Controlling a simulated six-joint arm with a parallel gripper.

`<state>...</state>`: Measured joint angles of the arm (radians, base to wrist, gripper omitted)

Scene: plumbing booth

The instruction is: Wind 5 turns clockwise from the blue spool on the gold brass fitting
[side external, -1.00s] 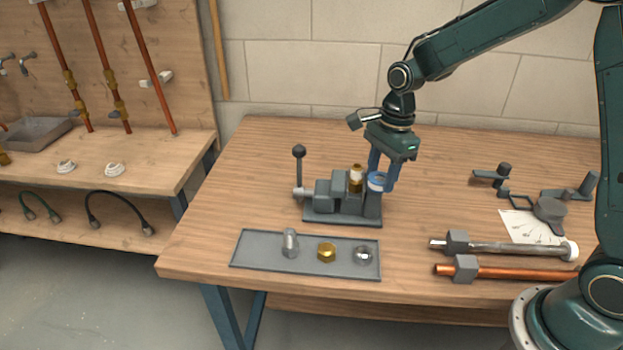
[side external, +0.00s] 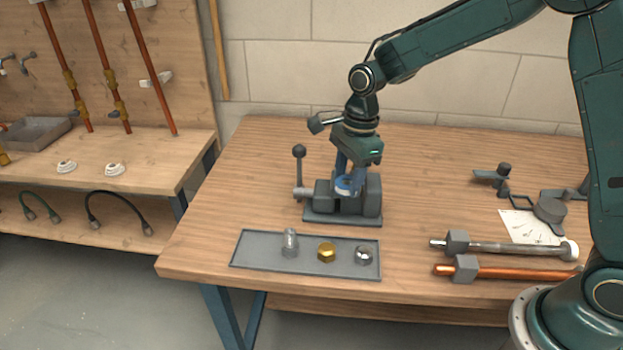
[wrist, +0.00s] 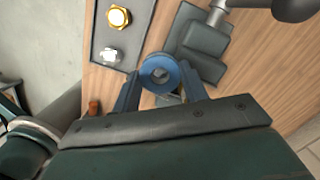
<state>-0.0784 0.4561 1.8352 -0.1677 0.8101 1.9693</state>
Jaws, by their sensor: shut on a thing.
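The blue spool (side external: 345,189) is held between the two fingers of my gripper (side external: 349,172), above the grey vise (side external: 372,197) in the side view. The wrist view shows the spool (wrist: 146,72) as a blue ring between the fingertips, with something grey in its hole. The brass fitting in the vise is hidden behind my gripper and the spool, so I cannot tell whether they touch. A gold hex fitting (side external: 326,253) lies on the tray; it also shows in the wrist view (wrist: 118,16).
The grey tray (side external: 255,260) in front of the vise also carries a clear-grey piece (side external: 290,243) and a silver nut (side external: 364,255). The vise's lever (side external: 298,165) stands up at its left. Two pipes (side external: 500,246) and tools lie to the right.

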